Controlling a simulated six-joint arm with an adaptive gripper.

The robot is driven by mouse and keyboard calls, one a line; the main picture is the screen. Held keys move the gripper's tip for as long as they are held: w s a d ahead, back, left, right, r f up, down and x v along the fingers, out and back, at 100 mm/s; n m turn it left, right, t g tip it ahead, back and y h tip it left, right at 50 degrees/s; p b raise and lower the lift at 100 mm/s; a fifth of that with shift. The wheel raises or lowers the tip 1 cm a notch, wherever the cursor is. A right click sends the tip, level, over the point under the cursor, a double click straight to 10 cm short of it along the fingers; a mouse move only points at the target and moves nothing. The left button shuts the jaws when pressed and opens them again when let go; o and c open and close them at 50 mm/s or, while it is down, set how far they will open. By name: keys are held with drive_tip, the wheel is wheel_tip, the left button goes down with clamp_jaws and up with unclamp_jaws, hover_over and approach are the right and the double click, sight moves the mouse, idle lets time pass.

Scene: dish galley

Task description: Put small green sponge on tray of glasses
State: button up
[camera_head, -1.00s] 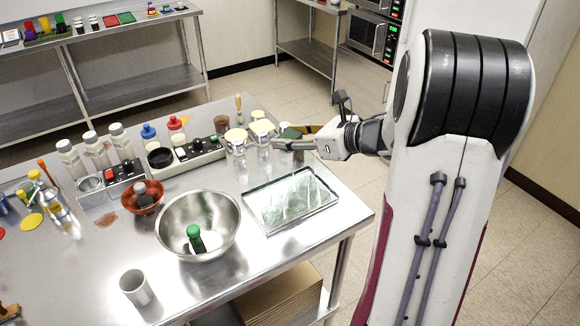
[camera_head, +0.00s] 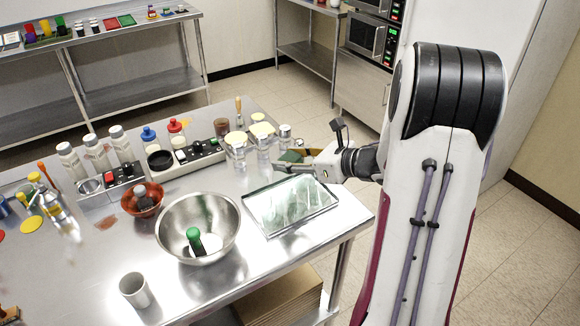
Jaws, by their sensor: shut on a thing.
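My gripper (camera_head: 297,162) is above the far right edge of the glass-covered tray (camera_head: 262,229). It is shut on a small green sponge (camera_head: 291,156), which is partly hidden by the fingers. The tray is a rectangle with a dark rim and pale, clear shapes in it, too blurred to tell apart. It lies flat near the right edge of the steel table. The sponge appears apart from the tray, but its height above it is hard to judge.
Clear jars with pale lids (camera_head: 237,140) stand just left of my gripper. A large steel bowl (camera_head: 170,215) holding a green-capped bottle (camera_head: 195,238) is left of the tray. A metal cup (camera_head: 135,289) stands at the front. Bare table lies between bowl and tray.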

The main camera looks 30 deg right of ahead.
drive_tip(key=shift+f, duration=1.3)
drive_tip(key=shift+f, duration=0.1)
drive_tip(key=o, duration=0.6)
drive_tip(key=shift+o, duration=0.2)
drive_tip(key=v, duration=1.2)
drive_tip(key=shift+r, duration=0.2)
drive_tip(key=shift+w, duration=0.15)
